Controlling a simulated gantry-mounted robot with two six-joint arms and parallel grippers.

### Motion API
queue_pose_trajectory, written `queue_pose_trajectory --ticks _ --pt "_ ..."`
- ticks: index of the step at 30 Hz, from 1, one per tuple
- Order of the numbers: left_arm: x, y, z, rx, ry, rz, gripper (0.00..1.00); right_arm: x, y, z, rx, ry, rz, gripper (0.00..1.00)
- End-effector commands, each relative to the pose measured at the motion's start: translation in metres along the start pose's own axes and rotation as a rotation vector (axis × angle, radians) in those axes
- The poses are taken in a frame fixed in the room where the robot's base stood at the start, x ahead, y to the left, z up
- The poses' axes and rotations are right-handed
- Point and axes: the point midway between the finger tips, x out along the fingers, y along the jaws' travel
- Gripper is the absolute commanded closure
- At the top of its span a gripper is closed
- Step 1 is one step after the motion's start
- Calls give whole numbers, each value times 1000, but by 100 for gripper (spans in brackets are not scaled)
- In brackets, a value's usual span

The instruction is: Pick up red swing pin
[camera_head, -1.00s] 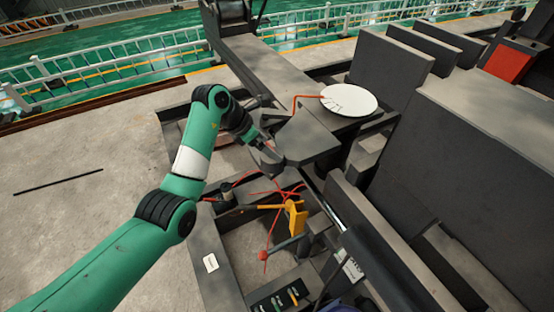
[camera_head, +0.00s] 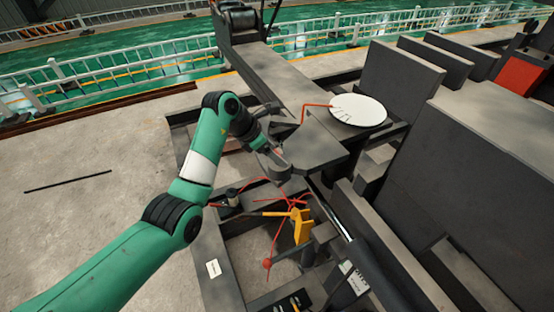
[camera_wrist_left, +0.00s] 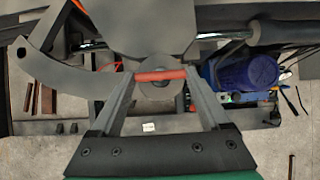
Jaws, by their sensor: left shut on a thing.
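The red swing pin (camera_wrist_left: 160,75) is a short red bar lying crosswise between the two fingertips of my left gripper (camera_wrist_left: 160,78) in the left wrist view. The gripper is shut on it, with a finger at each end. Behind the pin is a round grey disc (camera_wrist_left: 158,92) with a hole. In the head view my left gripper (camera_head: 277,160) is beside the tip of the dark arm-like plate (camera_head: 318,145); the pin is mostly hidden there. My right gripper is not in view.
A white round plate (camera_head: 358,110) sits right of the dark plate. Below are a yellow bracket (camera_head: 301,226), red cables (camera_head: 275,184) and a red ball (camera_head: 267,263) inside a dark frame. Large grey blocks (camera_head: 480,170) fill the right side. Bare concrete floor (camera_head: 75,215) lies to the left.

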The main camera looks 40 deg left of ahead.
Motion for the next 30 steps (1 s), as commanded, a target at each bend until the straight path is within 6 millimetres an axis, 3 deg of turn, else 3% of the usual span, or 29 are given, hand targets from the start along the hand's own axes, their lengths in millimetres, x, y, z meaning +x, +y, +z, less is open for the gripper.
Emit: queue_pose_trajectory --ticks 8,24,30 --pt "-23 1 16 3 -6 4 100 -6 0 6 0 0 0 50" --pt "-128 0 82 2 -3 2 100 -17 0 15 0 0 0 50" --pt "-150 0 96 0 -2 1 100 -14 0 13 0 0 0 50"
